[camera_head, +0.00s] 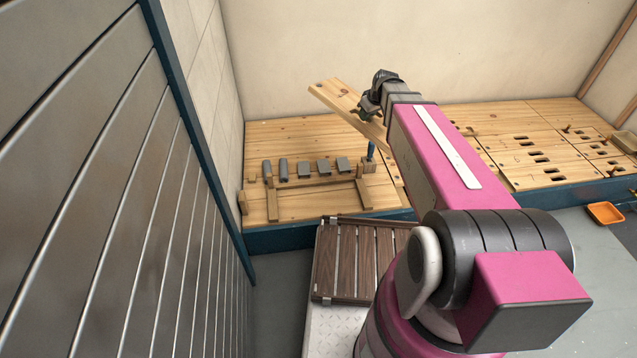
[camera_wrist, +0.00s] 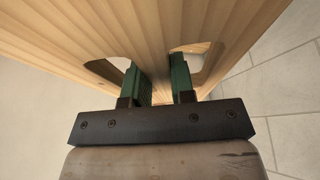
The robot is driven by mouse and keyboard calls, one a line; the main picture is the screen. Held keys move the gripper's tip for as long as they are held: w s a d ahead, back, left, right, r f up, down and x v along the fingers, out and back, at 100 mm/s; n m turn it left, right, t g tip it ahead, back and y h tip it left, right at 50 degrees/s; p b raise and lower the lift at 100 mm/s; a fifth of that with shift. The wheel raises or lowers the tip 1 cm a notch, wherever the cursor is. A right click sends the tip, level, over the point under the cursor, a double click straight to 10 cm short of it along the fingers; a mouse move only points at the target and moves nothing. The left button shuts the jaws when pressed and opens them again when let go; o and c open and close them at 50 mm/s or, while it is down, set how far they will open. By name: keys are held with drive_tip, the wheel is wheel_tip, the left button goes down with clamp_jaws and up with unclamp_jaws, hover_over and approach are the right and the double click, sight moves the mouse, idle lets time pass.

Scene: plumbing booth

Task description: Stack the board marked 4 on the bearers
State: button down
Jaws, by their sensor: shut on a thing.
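A pale wooden board (camera_head: 338,98) is held tilted above the workbench, at the far end of my arm in the head view. My gripper (camera_wrist: 162,80) is shut on this board. In the wrist view its green fingers enter two slots in the board (camera_wrist: 150,25) and close on the wood between them. The number on the board cannot be seen. Two short wooden pieces that look like the bearers, one on the left (camera_head: 272,206) and one on the right (camera_head: 363,193), lie on the bench below. Nothing lies across them except a thin wooden strip at their back ends.
Several grey pieces (camera_head: 305,170) stand along the strip (camera_head: 318,182). A wooden block (camera_head: 369,166) with a blue tool is close to the right bearer. Slotted panels (camera_head: 535,150) cover the right bench. A brown slatted panel (camera_head: 352,262) is in front. A ribbed metal wall is on the left.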

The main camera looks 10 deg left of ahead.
drive_tip(key=s+a+f+n+g, duration=0.1)
drive_tip(key=s+a+f+n, duration=0.2)
drive_tip(key=f, duration=0.6)
drive_tip(key=s+a+f+n+g+y, duration=0.1)
drive_tip(key=s+a+f+n+g, duration=0.1)
drive_tip(key=a+f+n, duration=0.3)
drive_tip(key=s+a+f+n+g, duration=0.1)
drive_tip(key=s+a+f+n, duration=0.3)
drive_tip(key=a+f, duration=0.4)
wheel_tip(320, 180, down, 7)
drive_tip(key=shift+s+a+f+n+g, duration=0.1)
drive_tip(key=shift+s+a+n+g, duration=0.15)
drive_tip(key=shift+n+g, duration=0.2)
drive_tip(key=shift+f, duration=0.15)
drive_tip(key=shift+f, duration=2.4)
drive_tip(key=shift+f, duration=1.7)
drive_tip(key=c, duration=0.9)
unclamp_jaws()
drive_tip(key=shift+f, duration=0.1)
drive_tip(key=v, duration=1.1)
drive_tip(key=shift+d+f, duration=0.1)
drive_tip(key=shift+d, duration=0.05)
